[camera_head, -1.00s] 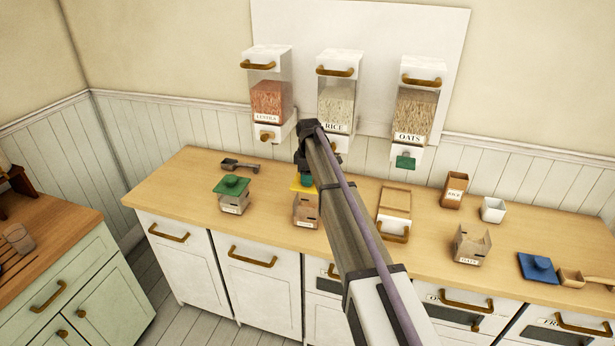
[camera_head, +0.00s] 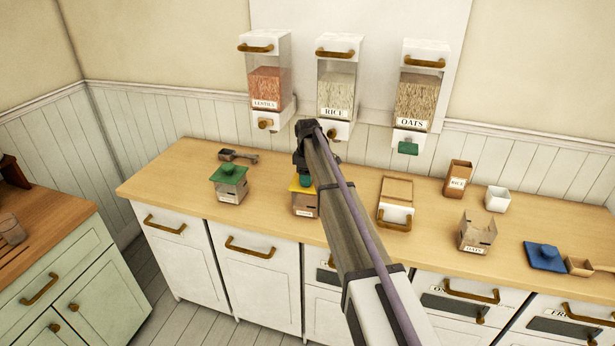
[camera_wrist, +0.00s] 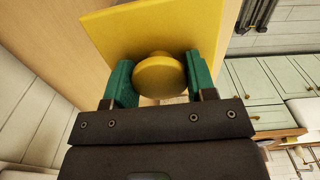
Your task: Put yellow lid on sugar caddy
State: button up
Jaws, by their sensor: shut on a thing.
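The yellow lid (camera_head: 296,187) is a flat square plate with a round knob; in the wrist view the plate (camera_wrist: 120,28) fills the upper middle. My gripper (camera_head: 306,180) is shut on its knob, a green finger on each side; it also shows in the wrist view (camera_wrist: 161,76). A light brown caddy (camera_head: 306,203) stands upright on the counter directly below the lid. Its label is too small to read, so I cannot confirm it is the sugar one. The lid is at the caddy's top; I cannot tell whether it touches. My arm hides the right side.
A green-lidded caddy (camera_head: 229,187) and a scoop (camera_head: 238,156) stand to the left. Dispensers (camera_head: 335,90) hang behind.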

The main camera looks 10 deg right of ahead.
jog(key=shift+f, duration=0.15)
dwell(0.7)
jog(key=shift+f+b, duration=0.3)
jog(key=shift+b, duration=0.15)
jog(key=shift+f, duration=0.2)
dwell(0.4)
jog(key=o, duration=1)
jog(key=shift+o, duration=0.2)
jog(key=shift+r, duration=0.1)
notch_tip(320, 180, up, 7)
jog(key=p, duration=0.7)
